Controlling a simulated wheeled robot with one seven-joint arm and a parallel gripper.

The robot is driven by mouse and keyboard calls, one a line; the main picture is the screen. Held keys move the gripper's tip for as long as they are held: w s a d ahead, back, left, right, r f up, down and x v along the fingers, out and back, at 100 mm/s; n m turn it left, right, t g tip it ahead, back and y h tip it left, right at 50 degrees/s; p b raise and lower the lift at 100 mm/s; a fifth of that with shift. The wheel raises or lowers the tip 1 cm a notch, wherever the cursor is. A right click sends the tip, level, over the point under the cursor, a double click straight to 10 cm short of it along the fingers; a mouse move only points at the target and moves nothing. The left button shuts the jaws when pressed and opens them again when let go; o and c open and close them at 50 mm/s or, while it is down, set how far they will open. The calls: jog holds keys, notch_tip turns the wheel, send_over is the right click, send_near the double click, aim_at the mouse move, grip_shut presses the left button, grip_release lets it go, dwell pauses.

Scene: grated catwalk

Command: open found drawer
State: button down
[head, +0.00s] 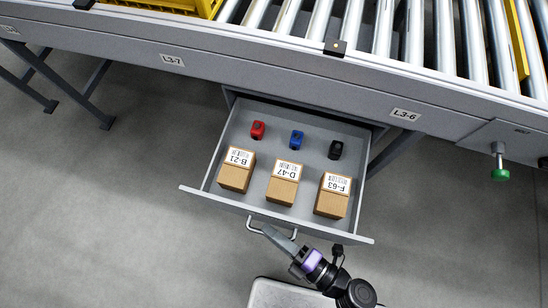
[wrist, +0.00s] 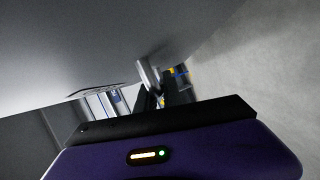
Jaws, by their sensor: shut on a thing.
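The grey drawer (head: 212,197) is pulled out from under the roller conveyor in the head view. Inside, a red, a blue (head: 296,140) and a black small item stand in a row at the back. In front of them are three cardboard boxes with white labels, B-21 (head: 235,176), D-47 (head: 282,188) and F-63 (head: 331,202). My gripper (head: 272,233) is shut on the drawer's bar handle (head: 255,227) at the middle of its front. In the wrist view the dark fingers (wrist: 158,98) close around the handle bar (wrist: 148,72), and the drawer front fills the upper left.
The conveyor with metal rollers (head: 319,20) runs across the top, with labels L3-7 and L3-6 on its side. A green-tipped knob (head: 499,174) hangs at the right. Support legs (head: 98,78) stand at the left. The grey floor (head: 90,220) left of the drawer is clear.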

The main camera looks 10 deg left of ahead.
jog(key=c, duration=1.5)
grip_release()
jog(key=v, duration=0.8)
jog(key=shift+p, duration=0.4)
